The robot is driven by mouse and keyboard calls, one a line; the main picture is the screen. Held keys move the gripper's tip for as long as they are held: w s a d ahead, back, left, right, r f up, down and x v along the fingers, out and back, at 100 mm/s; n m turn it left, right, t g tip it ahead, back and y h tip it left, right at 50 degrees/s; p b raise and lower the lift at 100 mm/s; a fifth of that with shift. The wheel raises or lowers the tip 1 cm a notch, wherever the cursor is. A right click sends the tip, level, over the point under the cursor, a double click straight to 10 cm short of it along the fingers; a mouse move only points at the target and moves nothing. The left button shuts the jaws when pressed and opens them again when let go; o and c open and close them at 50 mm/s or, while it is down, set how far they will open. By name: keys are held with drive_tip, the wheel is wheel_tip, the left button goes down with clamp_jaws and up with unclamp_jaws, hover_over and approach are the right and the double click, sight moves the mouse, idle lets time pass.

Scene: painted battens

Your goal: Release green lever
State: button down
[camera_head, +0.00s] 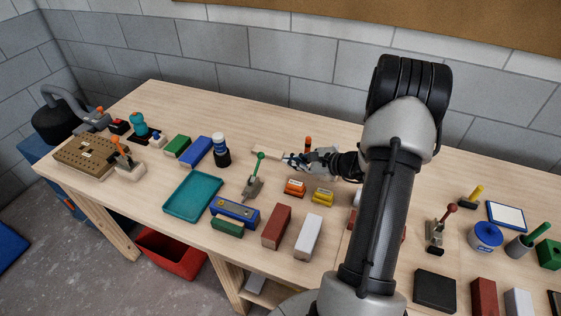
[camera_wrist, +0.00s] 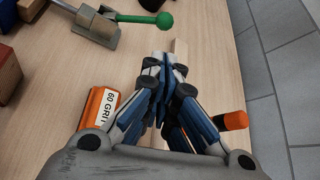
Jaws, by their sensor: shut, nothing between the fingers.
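The green lever has a round green knob (camera_head: 261,155) on a thin rod, rising from a grey metal clamp on a small base (camera_head: 251,189). In the head view the lever stands up, leaning slightly right. In the wrist view the green knob (camera_wrist: 164,20) is at the top, with its clamp (camera_wrist: 97,22) to the left. My gripper (camera_head: 288,158) is to the right of the knob in the head view, apart from it. In the wrist view its fingertips (camera_wrist: 163,65) are together, with nothing between them.
A pale batten (camera_head: 266,153) lies just behind the lever. An orange sanding block (camera_head: 295,188) and a yellow one (camera_head: 323,197) lie in front of my gripper. An orange-topped tool (camera_head: 308,142) is behind it.

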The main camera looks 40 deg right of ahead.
sight(257, 167)
drive_tip(key=b+x, duration=0.2)
drive_tip(key=x, duration=0.7)
drive_tip(key=shift+w+a+f, duration=0.1)
drive_tip(key=shift+w, duration=0.05)
